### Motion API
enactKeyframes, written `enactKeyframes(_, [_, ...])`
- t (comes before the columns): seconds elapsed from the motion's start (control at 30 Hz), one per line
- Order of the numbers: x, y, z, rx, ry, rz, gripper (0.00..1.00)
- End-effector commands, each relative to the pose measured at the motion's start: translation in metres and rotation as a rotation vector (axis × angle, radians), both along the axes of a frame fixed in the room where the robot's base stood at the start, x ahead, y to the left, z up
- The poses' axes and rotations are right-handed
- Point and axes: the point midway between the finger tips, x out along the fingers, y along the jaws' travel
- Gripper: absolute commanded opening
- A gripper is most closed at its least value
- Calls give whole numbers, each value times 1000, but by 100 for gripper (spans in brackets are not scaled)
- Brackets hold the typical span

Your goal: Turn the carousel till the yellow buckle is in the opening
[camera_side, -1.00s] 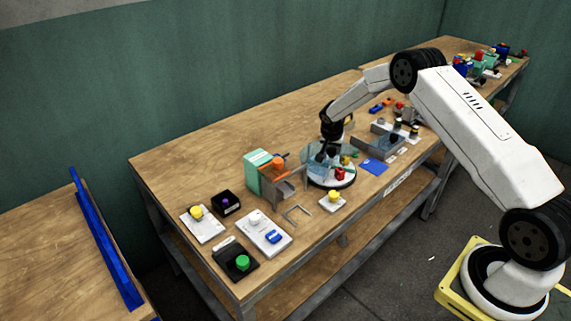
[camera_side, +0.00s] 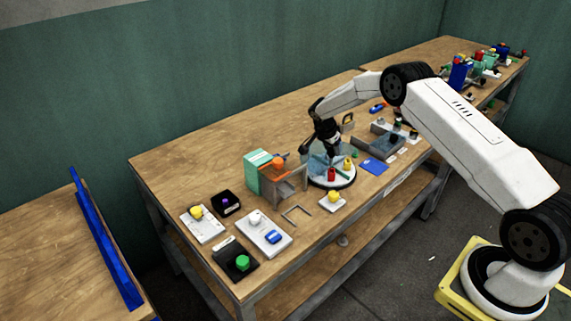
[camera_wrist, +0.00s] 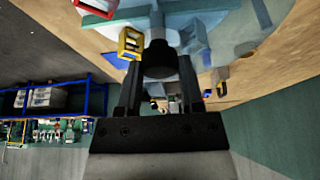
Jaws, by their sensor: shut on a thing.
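The carousel (camera_side: 342,181) is a round turntable with a white rim and a clear bluish cover, on the bench in the side view. The yellow buckle (camera_side: 347,163) is on its right part. It also shows in the wrist view (camera_wrist: 131,42), just left of the dark knob. A red buckle (camera_side: 331,174) is near the front; it shows at the top left of the wrist view (camera_wrist: 97,8). My gripper (camera_side: 334,152) is over the carousel, shut on the dark knob (camera_wrist: 158,58) at its centre. I cannot clearly make out the opening.
A green and grey press (camera_side: 262,173) with an orange knob stands left of the carousel. A small plate with a yellow button (camera_side: 333,196) sits in front. A blue plate (camera_side: 374,166) and grey tray lie to the right.

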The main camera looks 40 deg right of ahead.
Motion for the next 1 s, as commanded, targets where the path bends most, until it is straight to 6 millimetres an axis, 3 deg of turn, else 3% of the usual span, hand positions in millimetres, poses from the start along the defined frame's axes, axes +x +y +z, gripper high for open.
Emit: enactKeyframes(1.0, [2,-1,0,1,-1,-509,0])
